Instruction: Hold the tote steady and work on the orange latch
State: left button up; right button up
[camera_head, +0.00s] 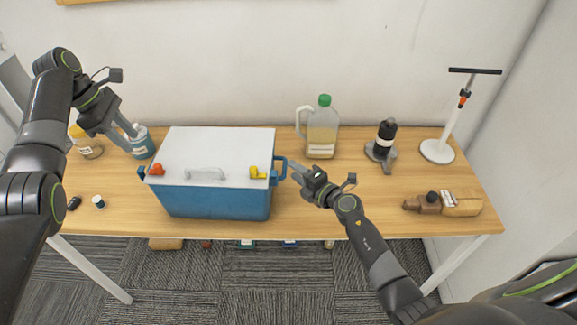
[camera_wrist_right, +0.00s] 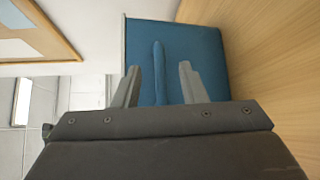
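The blue tote (camera_head: 215,202) with a white lid (camera_head: 220,150) stands on the table, left of centre. The orange latch (camera_head: 157,169) is at the lid's front left corner, and a yellow latch (camera_head: 257,173) is at the front right. My left gripper (camera_head: 131,143) is open above the table, behind and left of the orange latch, apart from it. My right gripper (camera_head: 294,171) is open beside the tote's right handle (camera_head: 281,168). In the right wrist view, the open fingers (camera_wrist_right: 158,82) stand either side of the blue handle bar (camera_wrist_right: 158,60), with gaps; contact is not visible.
A blue-labelled bottle (camera_head: 142,144) and a yellow-lidded jar (camera_head: 88,146) stand near my left gripper. A small white-capped bottle (camera_head: 98,202) is front left.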

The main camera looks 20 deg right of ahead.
jog(key=x, duration=0.4)
grip_shut()
dwell(0.4)
dwell(1.1)
